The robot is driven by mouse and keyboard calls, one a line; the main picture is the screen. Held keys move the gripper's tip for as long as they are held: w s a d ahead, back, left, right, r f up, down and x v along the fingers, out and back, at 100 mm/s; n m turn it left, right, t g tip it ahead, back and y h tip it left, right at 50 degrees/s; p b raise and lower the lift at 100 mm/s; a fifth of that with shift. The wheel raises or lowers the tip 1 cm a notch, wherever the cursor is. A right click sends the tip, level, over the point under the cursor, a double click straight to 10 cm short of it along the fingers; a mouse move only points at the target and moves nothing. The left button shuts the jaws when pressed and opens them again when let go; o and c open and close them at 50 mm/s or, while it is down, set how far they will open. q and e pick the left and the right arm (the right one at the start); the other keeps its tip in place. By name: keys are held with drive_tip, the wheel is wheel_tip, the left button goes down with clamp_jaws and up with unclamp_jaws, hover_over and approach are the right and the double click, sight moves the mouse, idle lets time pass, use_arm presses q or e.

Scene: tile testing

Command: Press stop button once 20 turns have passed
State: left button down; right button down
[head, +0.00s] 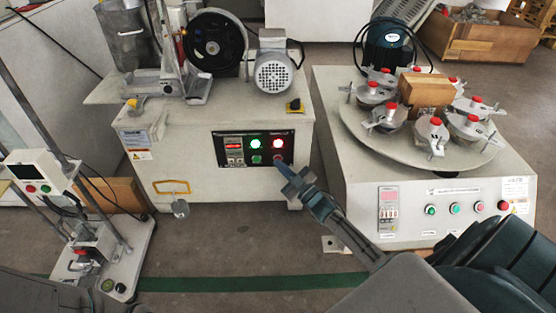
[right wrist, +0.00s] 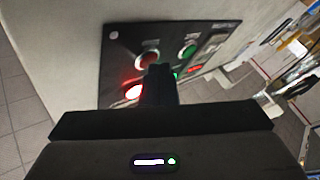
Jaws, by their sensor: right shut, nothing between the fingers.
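The black control panel (head: 252,149) on the front of the grinding machine has a lit green lamp (head: 254,143) and a lit red lamp (head: 277,143). Below them are a green button (head: 254,159) and a red button (head: 278,158). A counter (head: 234,154) at the panel's left glows red, but its digits are unreadable. My right gripper (head: 282,169) is shut and empty, its tip just in front of the red button. In the right wrist view, the fingertips (right wrist: 160,70) overlap the lower edge of the red button (right wrist: 149,60); contact cannot be told. My left gripper is out of view.
A second machine (head: 450,204) with a round turntable and its own row of buttons stands at the right. A small tester (head: 38,175) stands at the left. Floor is clear before the grinder.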

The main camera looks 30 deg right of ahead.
drive_tip(key=shift+w+d, duration=0.1)
idle(0.3)
drive_tip(key=shift+s+a+p, duration=0.45)
drive_tip(key=shift+s+p, duration=0.1)
drive_tip(key=shift+s, duration=0.15)
drive_tip(key=s+a+p, duration=0.1)
drive_tip(key=s+p, duration=0.1)
drive_tip(key=s, duration=0.1)
drive_tip(key=s+a+p, duration=0.1)
drive_tip(key=shift+s+a, duration=0.15)
drive_tip(key=shift+a, duration=0.15)
